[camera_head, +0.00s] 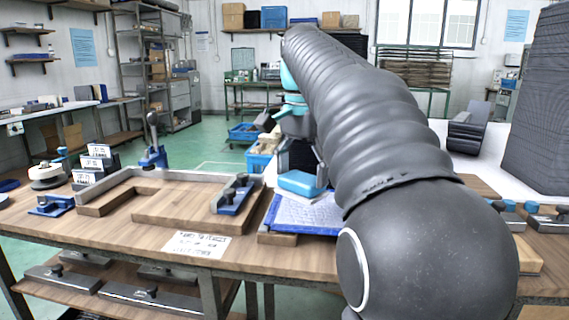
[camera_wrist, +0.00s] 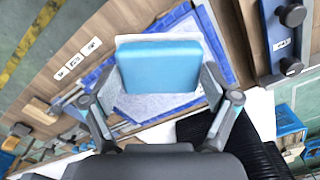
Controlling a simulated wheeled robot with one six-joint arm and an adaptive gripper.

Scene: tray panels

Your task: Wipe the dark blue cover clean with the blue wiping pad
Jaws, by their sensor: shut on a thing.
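The blue wiping pad (camera_head: 300,183) has a light blue top and a white underside, and is held between my gripper's fingers (camera_head: 301,172). In the wrist view, the two fingers (camera_wrist: 155,90) flank the pad (camera_wrist: 158,66). Below it lies the dark blue cover (camera_head: 283,220), partly hidden by my arm. Pale, whitish marks spread over much of the cover, with stronger blue along its edges (camera_wrist: 108,75). The pad is over the cover; I cannot tell whether it touches the surface.
A wooden tray frame (camera_head: 150,210) stands left of the cover, with a blue-and-grey clamp (camera_head: 232,195) at its right side. A printed label (camera_head: 197,245) lies at the table's front. Labelled dark boxes (camera_head: 97,160) stand at the left. My arm hides much of the right side.

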